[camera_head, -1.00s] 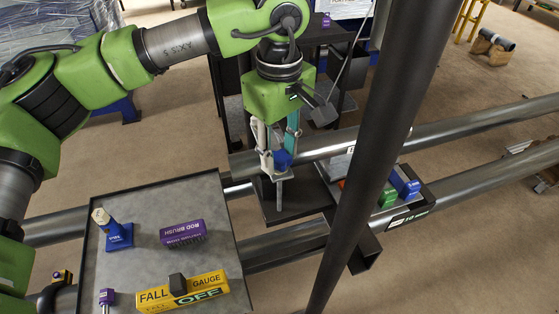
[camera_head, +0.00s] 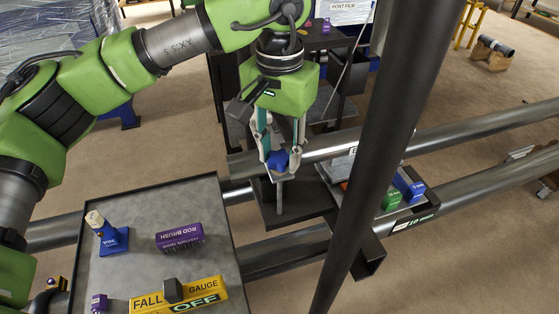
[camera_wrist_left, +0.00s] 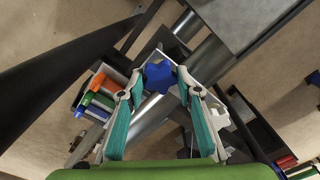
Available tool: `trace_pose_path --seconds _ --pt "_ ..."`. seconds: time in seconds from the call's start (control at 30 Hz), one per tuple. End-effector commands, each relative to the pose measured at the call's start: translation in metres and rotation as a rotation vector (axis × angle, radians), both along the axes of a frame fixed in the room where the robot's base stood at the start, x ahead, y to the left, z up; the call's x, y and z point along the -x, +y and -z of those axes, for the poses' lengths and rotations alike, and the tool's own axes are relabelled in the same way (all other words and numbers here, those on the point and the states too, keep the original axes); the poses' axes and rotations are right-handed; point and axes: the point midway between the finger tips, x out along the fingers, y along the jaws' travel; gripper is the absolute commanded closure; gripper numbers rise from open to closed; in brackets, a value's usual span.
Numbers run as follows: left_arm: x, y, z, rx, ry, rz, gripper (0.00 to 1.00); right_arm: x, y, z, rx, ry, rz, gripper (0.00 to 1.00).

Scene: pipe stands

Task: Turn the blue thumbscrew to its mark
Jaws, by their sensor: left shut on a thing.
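The blue thumbscrew (camera_head: 279,159) is a lobed knob on top of an upright metal screw (camera_head: 279,192), beside the near end of a steel pipe. My left gripper (camera_head: 280,160) points down and is shut on the knob, with one finger on each side. In the left wrist view the blue thumbscrew (camera_wrist_left: 158,76) sits between the two fingertips of the left gripper (camera_wrist_left: 158,78). The mark cannot be made out in either view. My right gripper is not in view.
A dark post (camera_head: 372,130) rises just right of the screw. A tray (camera_head: 205,200) at lower left holds a purple rod brush (camera_head: 179,237), a yellow fall gauge (camera_head: 180,296) and a blue-based tool (camera_head: 110,238).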

Motion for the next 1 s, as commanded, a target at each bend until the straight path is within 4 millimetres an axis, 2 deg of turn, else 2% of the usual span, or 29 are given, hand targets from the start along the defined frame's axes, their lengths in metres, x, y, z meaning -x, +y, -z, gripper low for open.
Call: trace_pose_path --seconds 0.17,0.2,0.23,0.63,1.0 --pt "0.002 -0.001 0.002 0.001 0.005 0.220 0.94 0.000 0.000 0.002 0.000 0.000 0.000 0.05" --pt "0.002 -0.001 0.001 0.001 0.005 0.210 0.58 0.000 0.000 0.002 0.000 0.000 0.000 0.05" --pt "0.002 -0.001 0.001 0.001 0.005 0.208 0.56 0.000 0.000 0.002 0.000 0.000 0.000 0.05" --pt "0.001 0.000 -0.004 0.000 0.001 0.202 0.56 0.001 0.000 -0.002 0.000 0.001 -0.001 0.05" --pt "0.000 0.000 -0.048 0.001 0.000 0.201 0.56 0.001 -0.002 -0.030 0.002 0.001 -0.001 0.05"
